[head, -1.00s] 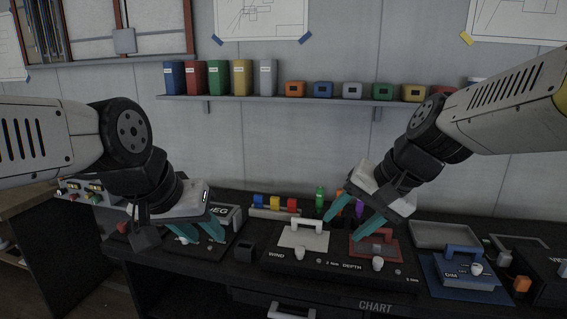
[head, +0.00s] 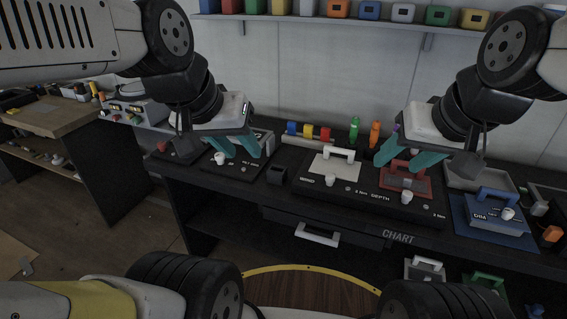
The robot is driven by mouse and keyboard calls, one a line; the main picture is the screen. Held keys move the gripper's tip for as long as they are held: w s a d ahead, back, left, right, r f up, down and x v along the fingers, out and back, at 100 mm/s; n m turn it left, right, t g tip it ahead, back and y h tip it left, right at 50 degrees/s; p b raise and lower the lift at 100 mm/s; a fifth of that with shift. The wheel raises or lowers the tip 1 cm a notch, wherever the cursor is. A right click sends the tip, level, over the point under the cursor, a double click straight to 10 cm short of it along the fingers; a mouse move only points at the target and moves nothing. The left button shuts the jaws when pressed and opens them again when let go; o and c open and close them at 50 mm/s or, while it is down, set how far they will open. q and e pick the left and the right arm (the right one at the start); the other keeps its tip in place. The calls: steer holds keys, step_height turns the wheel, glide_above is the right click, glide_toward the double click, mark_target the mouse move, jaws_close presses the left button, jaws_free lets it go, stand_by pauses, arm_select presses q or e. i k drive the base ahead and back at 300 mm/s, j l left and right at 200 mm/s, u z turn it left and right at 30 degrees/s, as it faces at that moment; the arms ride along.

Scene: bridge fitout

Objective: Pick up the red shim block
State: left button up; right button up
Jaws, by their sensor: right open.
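A small red block (head: 325,134) stands at the right end of a row with a yellow block and a blue block, at the back of the dark console; I take it as the red shim block. My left gripper (head: 240,156) is open and empty, to the left of the row, over the console's left part. My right gripper (head: 400,164) is open and empty, right of the block, by a red panel with a handle. Neither gripper touches the red block.
A light panel with a handle (head: 334,165) lies in front of the blocks. Green (head: 354,130) and orange (head: 375,134) upright items stand to their right. A blue handled box (head: 495,212) sits at the right.

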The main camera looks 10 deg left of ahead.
mark_target(325, 132)
steer(key=i+j, duration=1.05)
steer(key=j+u, duration=0.05)
steer(key=j, duration=0.05)
